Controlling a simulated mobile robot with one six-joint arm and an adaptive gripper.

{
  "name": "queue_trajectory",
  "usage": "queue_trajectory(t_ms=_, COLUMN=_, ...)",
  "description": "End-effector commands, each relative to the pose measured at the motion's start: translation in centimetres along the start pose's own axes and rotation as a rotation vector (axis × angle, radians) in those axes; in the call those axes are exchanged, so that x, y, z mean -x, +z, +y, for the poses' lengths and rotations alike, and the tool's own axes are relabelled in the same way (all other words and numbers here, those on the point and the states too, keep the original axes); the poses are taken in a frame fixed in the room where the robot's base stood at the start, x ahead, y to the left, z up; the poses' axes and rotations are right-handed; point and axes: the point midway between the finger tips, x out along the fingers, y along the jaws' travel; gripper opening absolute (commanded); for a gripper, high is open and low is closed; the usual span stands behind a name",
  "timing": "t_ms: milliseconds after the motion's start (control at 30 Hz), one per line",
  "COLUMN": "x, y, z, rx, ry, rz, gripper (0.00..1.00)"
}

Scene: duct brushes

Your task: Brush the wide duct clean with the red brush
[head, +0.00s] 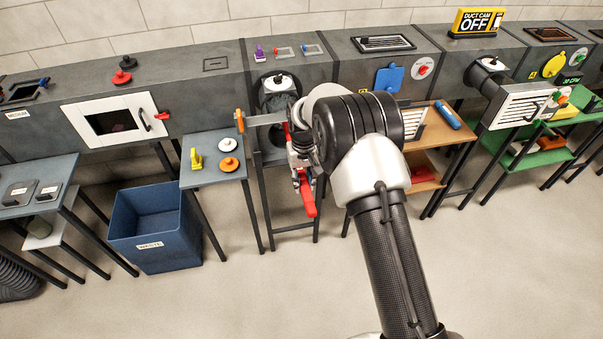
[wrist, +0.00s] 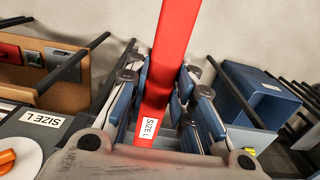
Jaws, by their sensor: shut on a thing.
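My gripper (wrist: 163,78) is shut on the red brush (wrist: 178,30), a flat red bar labelled SIZE L that runs between the blue finger pads in the wrist view. In the head view my gripper (head: 300,160) is in front of the middle duct section, just below its round opening (head: 279,100). Part of the red brush (head: 307,196) hangs below the fingers, and a thin red strip shows above. I cannot make out its bristle head. Dark grey material shows inside the opening, under a white cap with a black knob (head: 281,82).
A small grey table (head: 212,176) with yellow and orange parts stands left of my gripper. A wooden shelf (head: 443,140) with a blue cylinder stands to the right. The floor in front is clear.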

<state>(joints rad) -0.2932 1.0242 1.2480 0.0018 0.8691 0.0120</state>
Motion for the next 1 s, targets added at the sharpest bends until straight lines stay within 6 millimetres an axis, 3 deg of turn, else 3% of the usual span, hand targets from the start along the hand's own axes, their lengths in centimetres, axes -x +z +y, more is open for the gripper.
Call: queue_trajectory(t_ms=1000, x=0.1, y=10.3, z=0.0, rx=0.000, ry=0.000, rz=0.000, gripper=0.00)
